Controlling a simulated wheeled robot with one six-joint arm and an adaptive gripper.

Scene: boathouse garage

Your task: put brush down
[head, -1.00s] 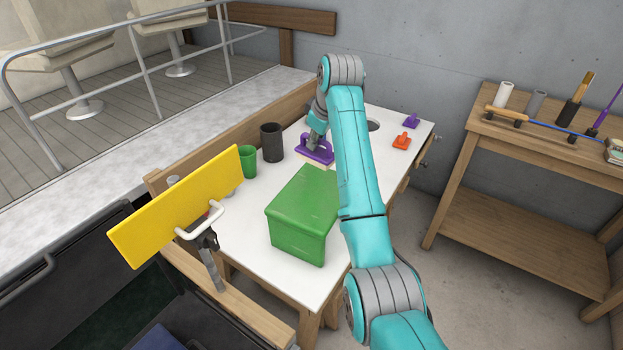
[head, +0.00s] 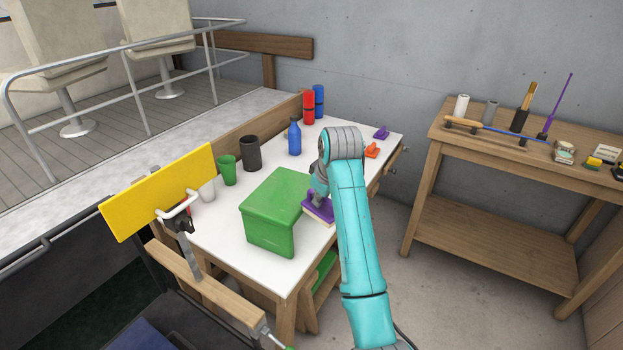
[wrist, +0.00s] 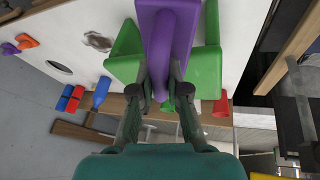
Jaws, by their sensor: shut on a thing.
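The brush (head: 320,211) has a purple body and a pale bristle side facing down. My gripper (head: 318,196) is shut on its handle. In the head view the brush is just right of the green box (head: 272,212), close to the white tabletop (head: 210,240); I cannot tell whether it touches the tabletop. In the wrist view the purple brush (wrist: 165,40) is between my two fingers (wrist: 162,72), with the green box (wrist: 125,58) behind it. My arm covers part of the table's right side.
A blue bottle (head: 294,138), a black cup (head: 251,153) and a green cup (head: 229,170) stand on the far side. An orange brush (head: 372,150) and another purple one (head: 382,133) lie at the back right. A yellow board (head: 160,192) is clamped at left.

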